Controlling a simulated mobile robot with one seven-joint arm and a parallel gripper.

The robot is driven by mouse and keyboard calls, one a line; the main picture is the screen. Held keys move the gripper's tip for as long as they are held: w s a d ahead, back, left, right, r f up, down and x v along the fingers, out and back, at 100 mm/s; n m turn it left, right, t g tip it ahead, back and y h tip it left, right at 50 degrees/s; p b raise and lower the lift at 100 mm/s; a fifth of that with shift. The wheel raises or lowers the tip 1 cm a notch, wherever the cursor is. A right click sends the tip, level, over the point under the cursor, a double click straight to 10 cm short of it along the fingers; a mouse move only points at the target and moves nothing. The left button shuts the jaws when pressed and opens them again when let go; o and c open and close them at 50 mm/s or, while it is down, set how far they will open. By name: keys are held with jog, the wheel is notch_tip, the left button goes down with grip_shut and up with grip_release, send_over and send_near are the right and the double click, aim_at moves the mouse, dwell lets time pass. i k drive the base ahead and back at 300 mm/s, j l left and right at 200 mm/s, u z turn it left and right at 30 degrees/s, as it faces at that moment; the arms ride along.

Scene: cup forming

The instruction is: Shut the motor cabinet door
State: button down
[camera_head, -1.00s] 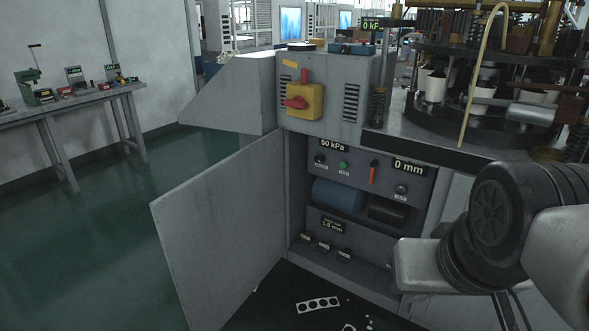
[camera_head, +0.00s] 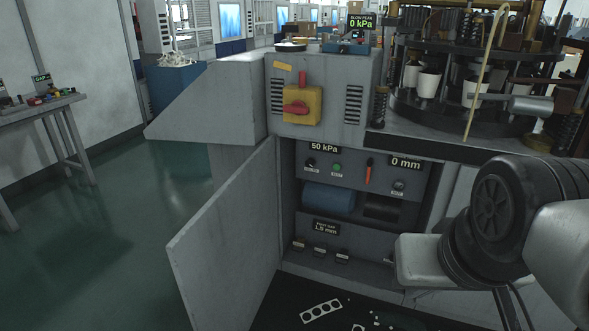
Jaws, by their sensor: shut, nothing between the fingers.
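The motor cabinet door (camera_head: 225,245) is a plain grey panel, hinged on the left side of the cabinet opening. It stands wide open, swung out toward me and to the left. Behind it the cabinet (camera_head: 350,235) shows a blue cylinder (camera_head: 328,199), a dark cylinder, small knobs and displays reading 50 kPa and 0 mm. My arm (camera_head: 505,225) comes in from the right, its grey and black links in front of the cabinet's right side and apart from the door. My gripper is not visible.
A sloped grey housing (camera_head: 212,105) juts out above the door. A red and yellow switch (camera_head: 300,106) is on the front panel. A punched strip (camera_head: 320,310) and scraps lie on a dark mat below the opening. Green floor left of the door is clear up to a workbench (camera_head: 40,108).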

aim_at(225, 260)
jog(key=j+z, duration=0.2)
jog(key=j, duration=0.3)
jog(key=j+z, duration=0.2)
jog(key=j, duration=0.35)
jog(key=k+j+z, duration=0.2)
jog(key=j, duration=0.3)
jog(key=j+z, duration=0.2)
jog(key=j, duration=0.3)
jog(key=j+z, duration=0.15)
jog(key=j, duration=0.45)
jog(key=k+j+z, duration=0.2)
jog(key=j, duration=0.45)
jog(key=j+z, duration=0.15)
jog(key=j, duration=0.45)
jog(key=j+z, duration=0.45)
jog(key=j, duration=0.4)
jog(key=j+z, duration=0.2)
jog(key=z, duration=0.2)
jog(key=j+z, duration=0.2)
jog(key=z, duration=0.2)
jog(key=k+j+z, duration=0.15)
jog(key=z, duration=0.25)
